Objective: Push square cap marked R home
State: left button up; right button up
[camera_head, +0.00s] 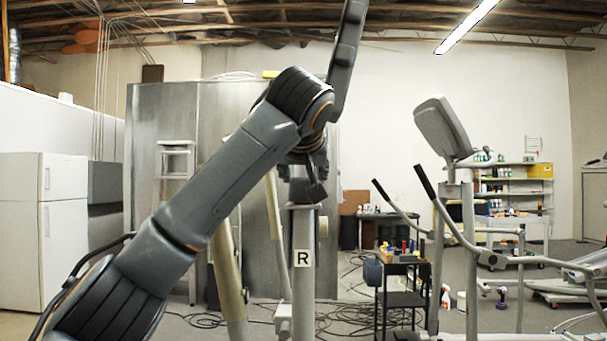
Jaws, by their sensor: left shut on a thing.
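A grey upright post (303,285) stands near the middle of the view, with a white label marked R (303,258) on its front. My left arm reaches in from the lower left and bends down over the post. My left gripper (309,183) is right above the post top and is shut on a small dark piece that looks like the square cap (302,194). The cap is at the post's top end; I cannot tell how far it sits in. The fingers partly hide it. My right gripper is not in view.
A dark tool cart (404,299) with bottles and tools stands right of the post. An elliptical machine (470,240) is further right. Tan tubes (229,275) rise left of the post. Cables (345,318) lie on the floor behind.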

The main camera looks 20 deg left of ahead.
pick_arm(q)
jog(key=shift+f+b, duration=0.35)
jog(key=shift+f, duration=0.1)
dwell(0.4)
jog(key=o, duration=1.5)
jog(key=shift+s+d, duration=0.1)
jog(key=v, duration=1.1)
jog(key=shift+s, duration=0.4)
jog(key=shift+d, duration=0.15)
